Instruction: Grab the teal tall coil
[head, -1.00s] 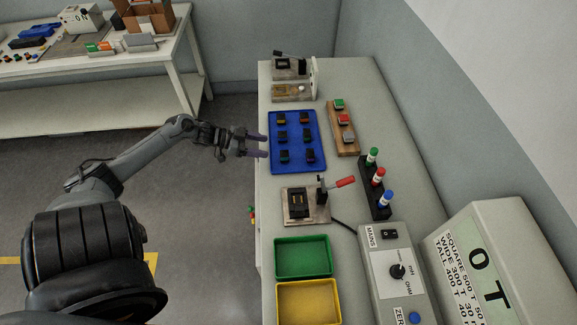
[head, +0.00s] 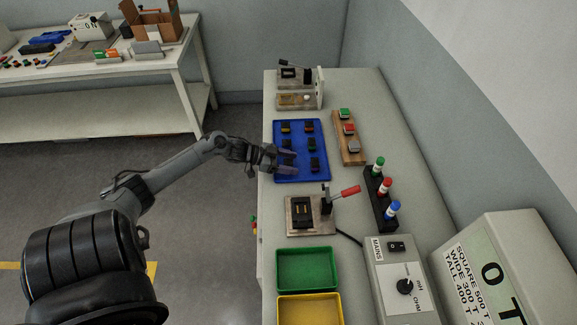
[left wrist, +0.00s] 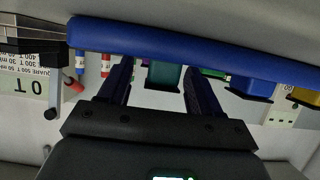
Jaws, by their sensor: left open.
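In the left wrist view the teal coil (left wrist: 165,77) hangs below the blue tray's edge in the picture, which looks upside down. It lies between the two fingers of my left gripper (left wrist: 160,82), with a gap visible on each side. In the head view my left gripper (head: 287,162) is open at the near-left part of the blue tray (head: 300,178), and its fingers hide most of the coil there. My right gripper is not in view.
Other coils stand in the tray, including a green one (head: 312,145) and a blue one (left wrist: 250,90). A fixture with a red-handled lever (head: 349,191) stands in front of the tray, with green (head: 306,252) and yellow (head: 310,296) bins nearer. A wooden strip (head: 350,157) holds buttons at right.

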